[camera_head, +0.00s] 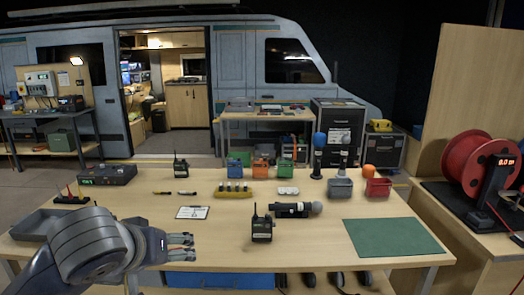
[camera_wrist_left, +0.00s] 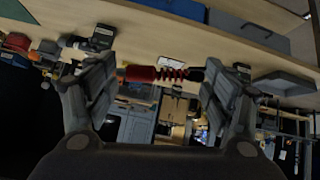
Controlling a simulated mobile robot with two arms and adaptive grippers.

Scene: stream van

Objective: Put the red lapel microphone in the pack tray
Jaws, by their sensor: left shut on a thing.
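The red lapel microphone (camera_wrist_left: 150,74) lies crosswise between the two fingers of my left gripper (camera_wrist_left: 158,88) in the left wrist view. It has a smooth red part and a coiled red part with a dark end. In the head view my left gripper (camera_head: 182,248) is at the front left of the table, shut on the microphone, which is mostly hidden there. A shallow grey tray (camera_head: 28,226), which looks like the pack tray, is at the table's left end, partly behind my left arm. It also shows in the left wrist view (camera_wrist_left: 285,83). My right gripper is not in view.
A radio (camera_head: 262,230) and a black handheld microphone (camera_head: 292,209) stand and lie right of my left gripper. A white card (camera_head: 193,212) lies behind it. A green mat (camera_head: 393,238) is at the right. Small bins and a black box (camera_head: 107,174) line the back.

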